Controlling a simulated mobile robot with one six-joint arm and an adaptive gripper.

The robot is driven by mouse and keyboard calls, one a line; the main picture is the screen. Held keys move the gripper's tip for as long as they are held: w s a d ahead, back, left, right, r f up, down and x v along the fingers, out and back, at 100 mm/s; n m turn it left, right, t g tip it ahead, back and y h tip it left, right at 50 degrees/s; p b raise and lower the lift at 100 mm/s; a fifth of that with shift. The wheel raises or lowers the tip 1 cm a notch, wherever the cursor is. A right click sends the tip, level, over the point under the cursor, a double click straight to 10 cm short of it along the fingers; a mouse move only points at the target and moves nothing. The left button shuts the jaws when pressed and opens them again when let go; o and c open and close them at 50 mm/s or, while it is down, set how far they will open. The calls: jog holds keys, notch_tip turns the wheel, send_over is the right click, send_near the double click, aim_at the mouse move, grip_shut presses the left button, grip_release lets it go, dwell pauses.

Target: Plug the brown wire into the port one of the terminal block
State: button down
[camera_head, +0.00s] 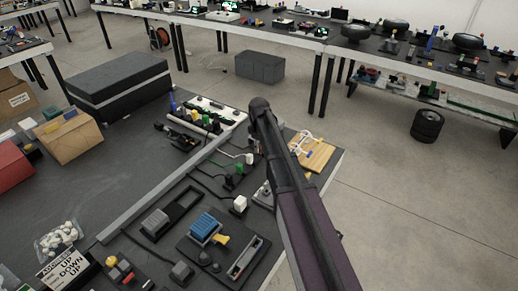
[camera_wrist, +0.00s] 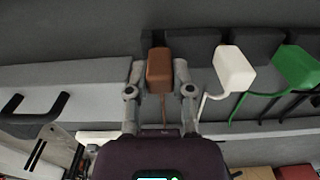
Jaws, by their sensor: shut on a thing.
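The brown wire's plug (camera_wrist: 159,66) is a brown block between the two fingers of my gripper (camera_wrist: 159,82), with a thin brown lead running down from it. The gripper is shut on it. To its right in the wrist view are a white plug (camera_wrist: 234,67) and a green plug (camera_wrist: 296,66) with their wires. Dark grey blocks (camera_wrist: 200,48) stand in a row behind the plugs; I cannot tell whether they are the terminal block or whether the brown plug touches them. In the head view my arm hides the gripper and the brown plug.
White and green wires (camera_head: 240,168) lie on the dark table right beside my arm. A wooden board (camera_head: 316,155) sits at the table's right edge. A board with a blue block (camera_head: 205,226) is in front. A black case (camera_head: 118,84) and a cardboard box (camera_head: 70,138) stand at left.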

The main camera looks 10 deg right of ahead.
jog(key=shift+r, duration=0.15)
notch_tip(320, 180, up, 4)
jog(key=p, duration=0.4)
jog(key=s, duration=1)
jog(key=s+p, duration=0.1)
jog(key=s, duration=0.5)
jog(key=shift+r, duration=0.35)
jog(key=shift+r, duration=0.2)
jog(key=shift+r+p, duration=2.1)
jog(key=shift+p, duration=0.15)
jog(key=shift+s+a, duration=0.3)
jog(key=shift+s, duration=0.6)
jog(key=shift+s+a, duration=0.25)
jog(key=shift+s, duration=0.6)
jog(key=shift+s+a, duration=0.3)
jog(key=shift+s, duration=0.6)
jog(key=shift+f, duration=0.15)
jog(key=shift+f+b, duration=2.2)
jog(key=shift+b, duration=0.15)
